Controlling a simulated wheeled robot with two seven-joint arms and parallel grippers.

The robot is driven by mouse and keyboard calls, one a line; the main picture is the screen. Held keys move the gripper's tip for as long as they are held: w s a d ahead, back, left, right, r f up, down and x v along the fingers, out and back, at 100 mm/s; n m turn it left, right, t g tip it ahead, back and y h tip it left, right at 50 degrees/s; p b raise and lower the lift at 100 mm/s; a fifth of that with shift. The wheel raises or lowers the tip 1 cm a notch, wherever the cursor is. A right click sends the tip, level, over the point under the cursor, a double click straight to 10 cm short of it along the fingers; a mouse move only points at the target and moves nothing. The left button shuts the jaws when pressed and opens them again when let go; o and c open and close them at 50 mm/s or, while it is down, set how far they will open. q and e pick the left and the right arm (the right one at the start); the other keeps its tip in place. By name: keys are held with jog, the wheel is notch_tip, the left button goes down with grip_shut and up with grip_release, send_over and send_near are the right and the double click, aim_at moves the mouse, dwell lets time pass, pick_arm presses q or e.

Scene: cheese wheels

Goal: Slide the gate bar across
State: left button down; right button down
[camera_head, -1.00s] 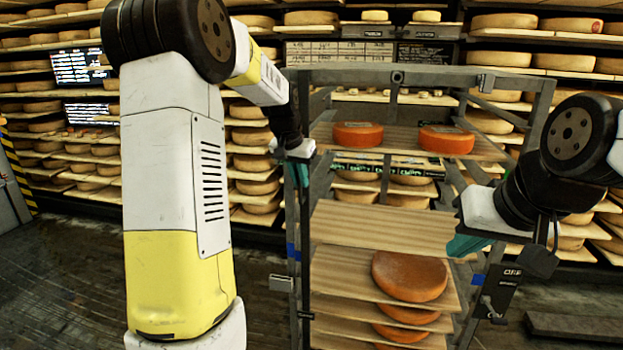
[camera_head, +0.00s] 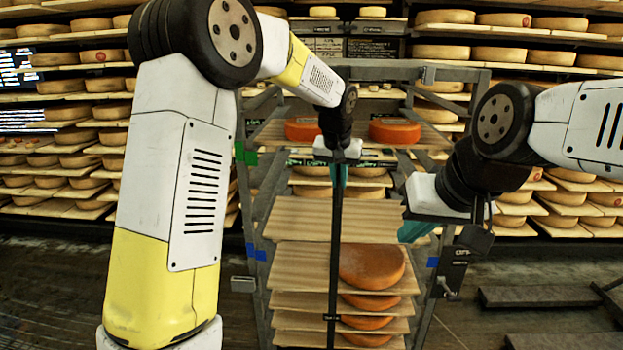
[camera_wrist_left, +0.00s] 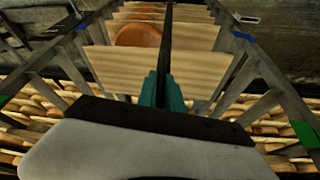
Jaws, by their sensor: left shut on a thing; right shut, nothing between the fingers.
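The gate bar (camera_head: 334,255) is a thin dark upright bar standing in front of the rack's shelves, near the middle of the opening. It passes just left of the large orange cheese wheel (camera_head: 372,267). My left gripper (camera_head: 338,178) has its teal fingers shut on the bar's upper part. In the left wrist view the bar (camera_wrist_left: 168,45) runs away from the shut fingers (camera_wrist_left: 164,92), over the pale shelves. My right gripper (camera_head: 416,230) is shut and empty at the rack's right side, partly hidden by its own wrist.
The grey rack frame (camera_head: 257,225) holds wooden shelves with several orange wheels. A dark latch plate (camera_head: 450,273) sits on its right post. Wall shelves full of cheese stand behind. Dark floor lies at the left, and low dark slabs (camera_head: 540,297) lie at the right.

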pick_arm(q)
jog(key=shift+s+d, duration=0.1)
jog(key=shift+d, duration=2.1)
jog(key=c, duration=1.5)
grip_release()
jog(key=shift+d, duration=0.15)
jog(key=v, duration=0.7)
jog(key=shift+s+r, duration=0.2)
jog(key=shift+r, duration=0.15)
